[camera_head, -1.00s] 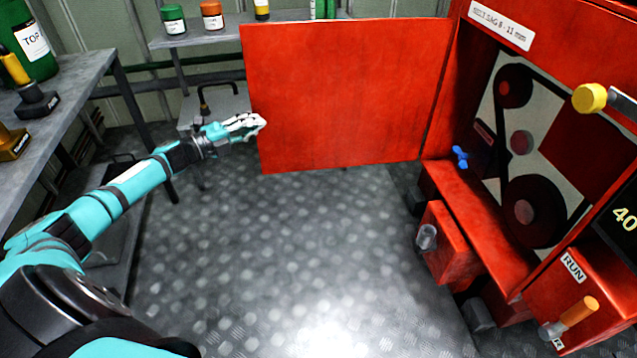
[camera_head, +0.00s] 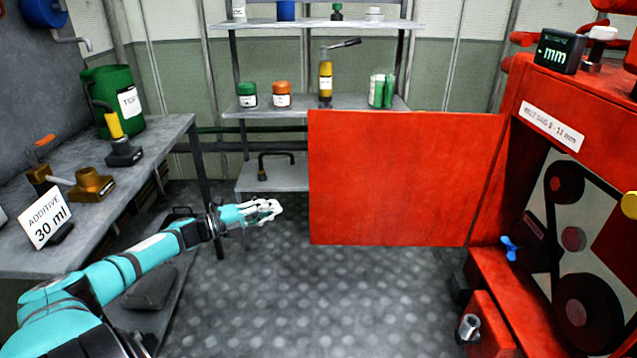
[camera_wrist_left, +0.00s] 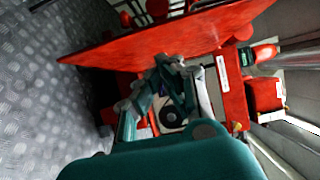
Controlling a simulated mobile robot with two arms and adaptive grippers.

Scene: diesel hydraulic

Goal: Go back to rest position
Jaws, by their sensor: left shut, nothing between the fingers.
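My left gripper (camera_head: 266,210) is shut and empty. In the head view its arm reaches in from the lower left and holds it over the floor, left of the open red door panel (camera_head: 400,178). It also shows in the left wrist view (camera_wrist_left: 168,72), with the red panel (camera_wrist_left: 150,38) beyond its fingers. Whether the fingertips touch the panel cannot be told from the wrist view; in the head view they appear apart from it. My right gripper is not in view.
A grey workbench (camera_head: 90,215) with an additive sign stands at the left. A shelf rack (camera_head: 300,108) with jars and an oil can is at the back. The red machine (camera_head: 540,90) with belt and pulleys is at the right. The patterned floor (camera_head: 330,300) in the middle is clear.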

